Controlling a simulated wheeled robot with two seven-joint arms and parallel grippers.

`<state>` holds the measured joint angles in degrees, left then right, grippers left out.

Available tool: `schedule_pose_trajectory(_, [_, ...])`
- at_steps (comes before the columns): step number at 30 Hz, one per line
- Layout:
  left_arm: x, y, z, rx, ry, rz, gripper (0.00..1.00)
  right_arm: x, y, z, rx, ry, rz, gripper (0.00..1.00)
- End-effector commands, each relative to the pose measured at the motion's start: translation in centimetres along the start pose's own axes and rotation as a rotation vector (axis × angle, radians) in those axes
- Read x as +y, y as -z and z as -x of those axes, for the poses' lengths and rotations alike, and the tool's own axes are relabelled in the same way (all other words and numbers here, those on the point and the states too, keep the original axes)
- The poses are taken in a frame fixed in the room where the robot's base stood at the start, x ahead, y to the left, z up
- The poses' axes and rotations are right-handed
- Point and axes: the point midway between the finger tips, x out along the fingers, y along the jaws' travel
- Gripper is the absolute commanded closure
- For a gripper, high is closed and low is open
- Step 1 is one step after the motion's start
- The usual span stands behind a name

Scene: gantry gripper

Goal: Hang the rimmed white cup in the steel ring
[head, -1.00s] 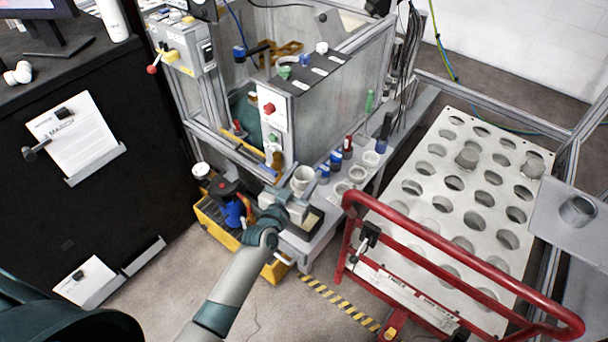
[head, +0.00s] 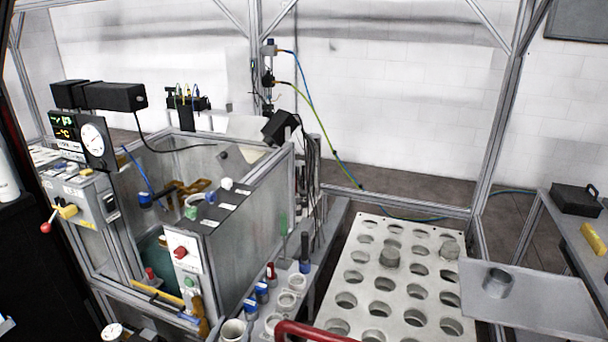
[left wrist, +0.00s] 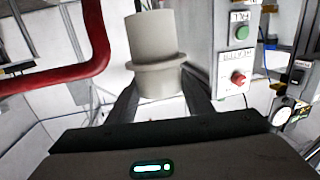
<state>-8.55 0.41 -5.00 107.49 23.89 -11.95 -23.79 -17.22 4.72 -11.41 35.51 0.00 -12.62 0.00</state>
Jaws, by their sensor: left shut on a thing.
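The rimmed white cup (left wrist: 155,45) shows large in the left wrist view, with a wide flange around its body. My left gripper (left wrist: 158,92) has a dark finger on each side of it and is shut on it. In the head view the cup (head: 232,331) shows only at the bottom edge, and the gripper is below the picture. A short grey metal ring (head: 497,282), which looks like the steel ring, stands on a grey plate at the right, well away from the cup. My right gripper is not in view.
Several white round pieces (head: 286,300) and blue-capped bottles (head: 262,292) stand on the ledge beside the cup. A perforated plate (head: 362,290) holds two grey cups. A red rail (head: 310,330) crosses low in front. A control box (head: 186,253) is near the cup.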

Motion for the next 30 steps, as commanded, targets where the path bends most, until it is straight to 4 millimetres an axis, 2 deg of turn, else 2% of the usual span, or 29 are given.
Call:
schedule_pose_trajectory(1, [0.5,0.1,1.2,0.003,0.002,0.002,0.74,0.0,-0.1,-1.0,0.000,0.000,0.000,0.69])
schedule_pose_trajectory(7, [1.2,2.3,6.0,0.004,0.031,0.000,0.74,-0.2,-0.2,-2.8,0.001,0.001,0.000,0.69])
schedule_pose_trajectory(12, [0.8,4.3,10.1,-0.002,0.080,0.000,0.74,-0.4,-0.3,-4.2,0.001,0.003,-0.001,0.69])
schedule_pose_trajectory(18, [-0.1,6.3,13.8,-0.008,0.140,0.003,0.74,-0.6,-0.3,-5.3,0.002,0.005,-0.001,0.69])
schedule_pose_trajectory(24, [-0.7,7.3,15.5,-0.011,0.170,0.003,0.74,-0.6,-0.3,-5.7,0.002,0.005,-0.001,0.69])
schedule_pose_trajectory(30, [-0.7,7.4,15.6,-0.013,0.173,0.003,0.74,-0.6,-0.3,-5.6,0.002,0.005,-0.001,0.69])
